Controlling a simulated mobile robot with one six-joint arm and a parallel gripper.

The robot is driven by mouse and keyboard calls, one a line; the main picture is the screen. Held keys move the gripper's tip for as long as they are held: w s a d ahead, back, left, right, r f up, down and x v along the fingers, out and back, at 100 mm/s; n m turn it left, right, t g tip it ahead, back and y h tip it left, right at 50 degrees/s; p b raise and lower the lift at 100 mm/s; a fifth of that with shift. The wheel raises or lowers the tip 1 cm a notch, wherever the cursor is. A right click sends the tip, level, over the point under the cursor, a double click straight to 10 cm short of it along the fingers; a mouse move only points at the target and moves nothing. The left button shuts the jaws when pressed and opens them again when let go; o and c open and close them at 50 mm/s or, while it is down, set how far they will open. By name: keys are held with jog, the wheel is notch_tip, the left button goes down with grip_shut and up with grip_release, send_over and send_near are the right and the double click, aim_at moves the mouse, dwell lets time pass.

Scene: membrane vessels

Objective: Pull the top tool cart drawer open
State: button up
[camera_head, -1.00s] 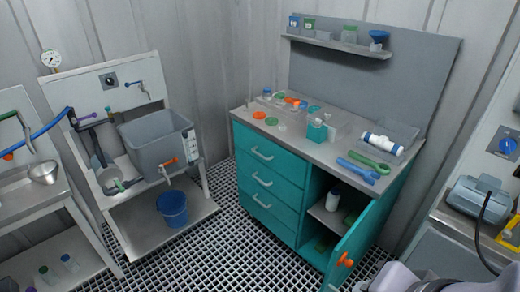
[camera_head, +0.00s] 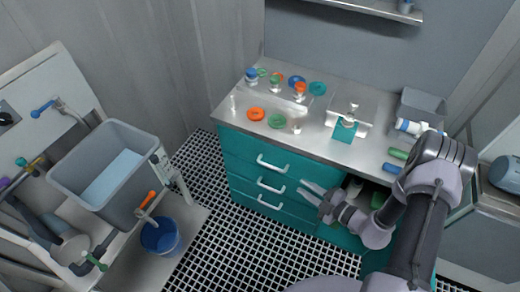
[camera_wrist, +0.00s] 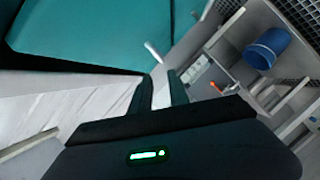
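The teal tool cart (camera_head: 228,113) has a column of three drawers on its left side, each with a white bar handle. The top drawer (camera_head: 240,147) looks closed, its front flush with the others, and its handle (camera_head: 272,164) is clear. My gripper (camera_head: 301,187) is open and empty, in front of the cart, right of the drawer handles and lower in the picture than the top one. In the wrist view my open gripper (camera_wrist: 160,80) has a gap between its fingers. A pale handle (camera_wrist: 153,52) on the teal front shows just beyond the fingertips; which drawer it belongs to is unclear.
The cart top holds caps, small fittings and a teal-and-clear block (camera_head: 345,130). My arm covers part of the open compartment at right. A grey basin (camera_head: 110,165) and blue bucket (camera_head: 160,237) stand left. Grated floor is free before the drawers.

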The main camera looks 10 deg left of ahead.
aim_at(271, 167)
jog(key=b+x, duration=0.5)
jog(key=x, duration=1)
jog(key=shift+a+f, duration=0.2)
jog(key=shift+a, duration=0.05)
jog(key=shift+w+a, duration=0.3)
grip_shut()
dwell(0.3)
